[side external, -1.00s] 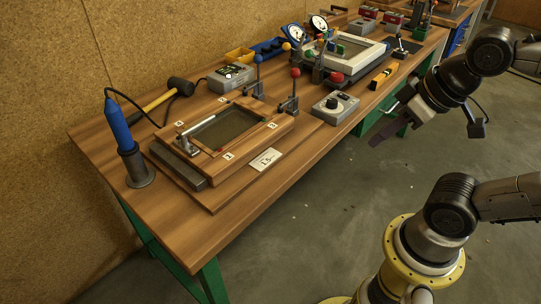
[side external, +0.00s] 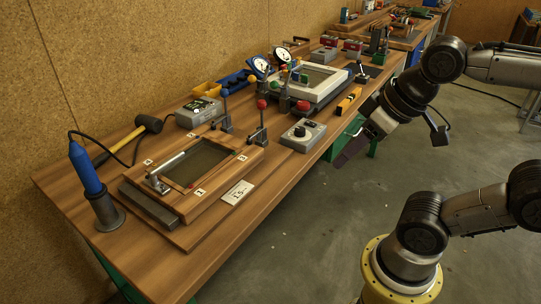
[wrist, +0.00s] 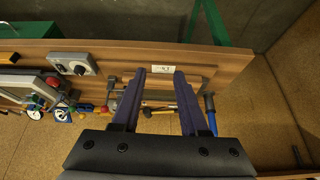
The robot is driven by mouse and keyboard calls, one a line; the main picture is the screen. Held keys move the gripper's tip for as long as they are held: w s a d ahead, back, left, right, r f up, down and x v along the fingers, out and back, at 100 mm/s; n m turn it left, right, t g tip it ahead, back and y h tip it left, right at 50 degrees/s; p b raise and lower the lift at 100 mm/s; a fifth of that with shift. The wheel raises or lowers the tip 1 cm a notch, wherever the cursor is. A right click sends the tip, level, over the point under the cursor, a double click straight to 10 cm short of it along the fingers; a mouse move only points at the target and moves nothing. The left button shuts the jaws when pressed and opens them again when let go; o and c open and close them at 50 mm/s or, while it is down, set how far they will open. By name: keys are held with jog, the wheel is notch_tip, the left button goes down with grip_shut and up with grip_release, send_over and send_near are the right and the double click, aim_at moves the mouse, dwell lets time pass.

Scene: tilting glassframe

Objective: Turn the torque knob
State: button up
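The torque knob is a black dial (side external: 299,132) on a small grey control box (side external: 308,143). The box sits near the front edge of the wooden workbench, right of the wooden glass frame (side external: 222,155). In the wrist view the black knob (wrist: 80,70) shows at upper left on its grey box. My gripper (side external: 342,160) is off the front of the bench, to the right of the box and apart from it. In the wrist view my gripper's two dark fingers (wrist: 160,72) are spread with nothing between them.
A blue tool (side external: 84,170) stands in a holder at the bench's left end. Ball-topped levers (side external: 262,125) stand left of the box, and a white frame fixture (side external: 320,80) is behind it. A yellow level (side external: 348,101) lies to the right.

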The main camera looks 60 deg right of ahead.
jog(key=o, duration=0.4)
jog(key=shift+m, duration=0.5)
jog(key=w+r, duration=0.2)
jog(key=r, duration=0.1)
jog(key=w+r, duration=0.2)
jog(key=shift+d, duration=0.4)
jog(key=w+d+r+m+g, duration=0.1)
jog(key=w+d+r, duration=0.15)
jog(key=w, duration=0.25)
jog(key=m+g, duration=0.5)
jog(key=m, duration=0.2)
send_over(300, 129)
notch_tip(300, 129, down, 13)
notch_tip(300, 129, down, 13)
jog(key=shift+d, duration=0.1)
grip_shut()
